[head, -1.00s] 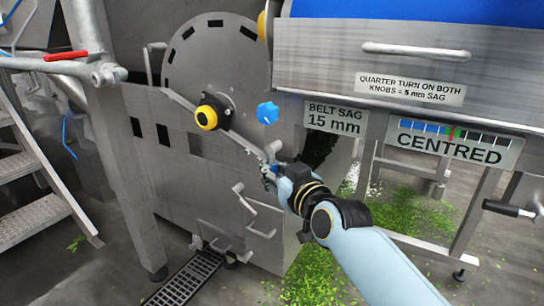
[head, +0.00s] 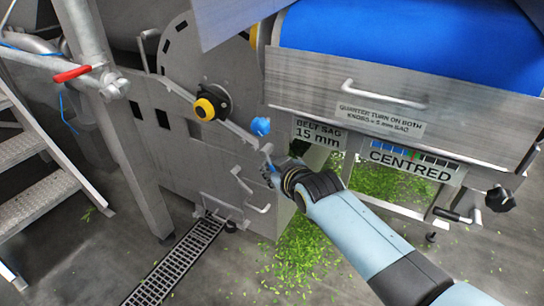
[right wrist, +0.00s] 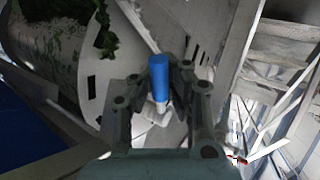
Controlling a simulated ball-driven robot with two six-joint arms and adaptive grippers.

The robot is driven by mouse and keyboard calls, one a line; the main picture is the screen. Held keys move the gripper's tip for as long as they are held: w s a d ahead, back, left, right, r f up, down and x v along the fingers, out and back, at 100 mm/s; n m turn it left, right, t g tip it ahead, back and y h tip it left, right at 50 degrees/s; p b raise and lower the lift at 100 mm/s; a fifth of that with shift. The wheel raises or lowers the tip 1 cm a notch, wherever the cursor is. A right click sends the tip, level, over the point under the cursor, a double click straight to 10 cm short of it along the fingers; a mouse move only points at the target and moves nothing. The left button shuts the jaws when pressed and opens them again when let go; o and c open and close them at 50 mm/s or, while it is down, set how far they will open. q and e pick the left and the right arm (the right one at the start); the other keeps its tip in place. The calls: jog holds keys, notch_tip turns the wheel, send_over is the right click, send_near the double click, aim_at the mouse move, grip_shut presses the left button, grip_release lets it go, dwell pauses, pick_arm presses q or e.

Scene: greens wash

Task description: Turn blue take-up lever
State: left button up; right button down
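The blue take-up lever's handle (right wrist: 159,78) is a short blue cylinder on a pale stem in the right wrist view. It stands between the fingertips of my right gripper (right wrist: 166,72), which are close in on both sides of it. In the head view my right gripper (head: 270,171) is at the machine's side, below the round blue knob (head: 261,126). The gripper hides most of the lever there. My left gripper is not in view.
A yellow-and-black knob (head: 208,106) sits on the round side plate to the left. Signs read "BELT SAG 15 mm" (head: 318,134) and "CENTRED" (head: 411,165). A drain grate (head: 178,262), scattered greens (head: 300,260) and metal steps (head: 40,190) are around.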

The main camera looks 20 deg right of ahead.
jog(key=shift+s+f+g, duration=0.25)
jog(key=shift+g, duration=0.05)
jog(key=c, duration=1.6)
grip_release()
jog(key=shift+s+r, duration=0.15)
jog(key=shift+o, duration=1.1)
jog(key=shift+r, duration=0.1)
jog(key=shift+o, duration=0.6)
jog(key=shift+w, duration=0.2)
jog(key=shift+s+r, duration=0.1)
jog(key=v, duration=0.7)
jog(key=shift+s, duration=0.4)
